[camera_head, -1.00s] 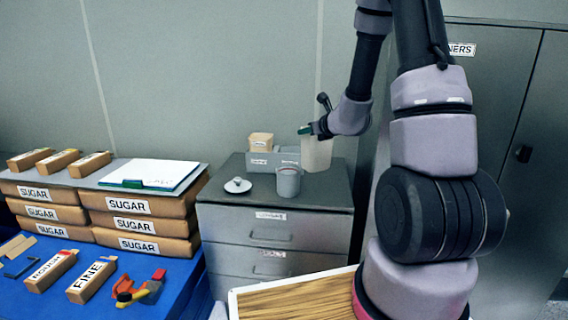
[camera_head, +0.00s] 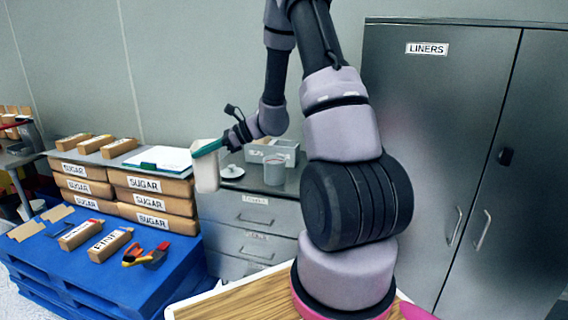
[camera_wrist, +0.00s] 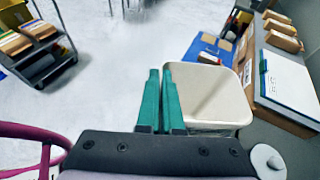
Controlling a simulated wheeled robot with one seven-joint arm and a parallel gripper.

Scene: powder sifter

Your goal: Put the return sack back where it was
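A pale cream, open-topped container (camera_head: 206,176) hangs from my gripper (camera_head: 208,148), left of the drawer cabinet's top. It also shows in the wrist view (camera_wrist: 212,92), where it looks empty with a rounded rim. My teal fingers (camera_wrist: 160,98) are nearly together at its left edge and grip its wall. It looks upright and clear of the surfaces. No label shows on it, so I cannot tell whether it is the return sack. Brown sugar sacks (camera_head: 150,203) are stacked on the blue pallet (camera_head: 110,268).
A clipboard (camera_head: 160,158) lies on the stack. A tall liners cabinet (camera_head: 450,130) stands right. Open floor (camera_wrist: 105,55) and a cart (camera_wrist: 38,55) are left.

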